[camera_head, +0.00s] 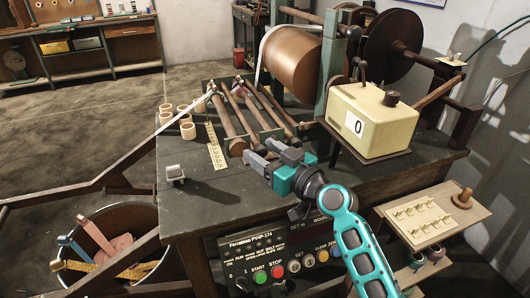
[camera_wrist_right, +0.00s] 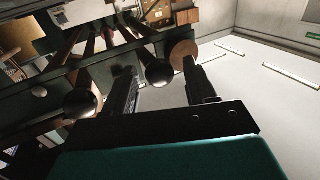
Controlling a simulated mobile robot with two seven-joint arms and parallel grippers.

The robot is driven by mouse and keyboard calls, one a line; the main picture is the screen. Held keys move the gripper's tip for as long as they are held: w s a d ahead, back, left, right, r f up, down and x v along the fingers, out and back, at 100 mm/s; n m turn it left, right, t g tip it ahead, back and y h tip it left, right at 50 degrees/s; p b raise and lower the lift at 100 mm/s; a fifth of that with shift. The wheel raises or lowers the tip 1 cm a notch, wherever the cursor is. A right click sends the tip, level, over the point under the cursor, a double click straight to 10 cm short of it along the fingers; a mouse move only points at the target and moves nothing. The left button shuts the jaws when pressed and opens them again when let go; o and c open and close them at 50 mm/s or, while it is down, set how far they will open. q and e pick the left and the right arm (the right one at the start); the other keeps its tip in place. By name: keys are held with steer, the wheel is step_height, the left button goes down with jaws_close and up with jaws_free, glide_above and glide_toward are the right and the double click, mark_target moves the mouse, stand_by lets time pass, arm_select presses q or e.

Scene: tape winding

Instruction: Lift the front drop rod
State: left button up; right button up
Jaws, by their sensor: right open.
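Which one is the front drop rod I cannot tell for sure. My right gripper (camera_head: 262,155) is open just in front of the rods' near ends, with nothing held. In the right wrist view my two dark fingers (camera_wrist_right: 160,92) stand apart, with a dark round knob (camera_wrist_right: 158,72) showing between them, beyond the fingertips. Another knob (camera_wrist_right: 80,103) is to the left. My left gripper is out of view.
A large brown roll (camera_head: 293,62) stands behind the rods. A cream counter box (camera_head: 372,118) reading 0 is close on the right. A control panel (camera_head: 275,262) is below the table's front edge.

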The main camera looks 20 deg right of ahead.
steer(key=shift+c, duration=0.2)
jaws_close()
stand_by(0.4)
